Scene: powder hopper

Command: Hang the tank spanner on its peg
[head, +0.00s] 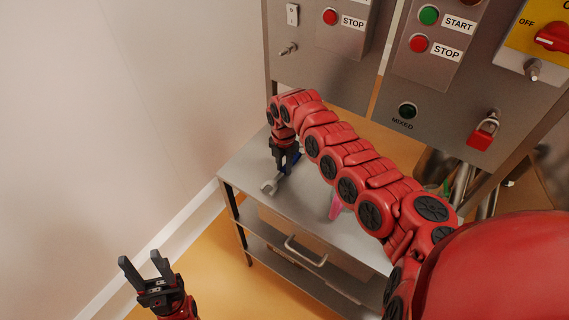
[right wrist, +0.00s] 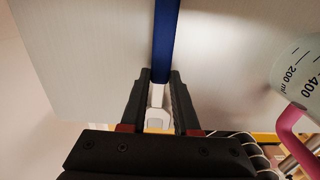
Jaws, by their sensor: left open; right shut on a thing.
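The tank spanner has a grey open-ended jaw (head: 269,187) and a blue handle, which also shows in the right wrist view (right wrist: 166,40). My right gripper (head: 282,166) is shut on the spanner, just over the metal table top; whether the spanner touches the table is unclear. In the right wrist view the grey shank (right wrist: 156,97) lies between the fingers. A short metal peg (head: 288,48) sticks out of the left panel, above the gripper. A similar peg (head: 534,69) is on the right panel. Which one is the spanner's is unclear. My left gripper (head: 142,262) is open and empty, left of the table.
The metal table (head: 240,176) has shelves below. My right arm hides part of its top. A measuring jug (right wrist: 302,78) with a pink handle (head: 336,207) stands on it. Panels carry STOP and START buttons (head: 428,16). A red padlock (head: 481,136) hangs at right. The wall is at left.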

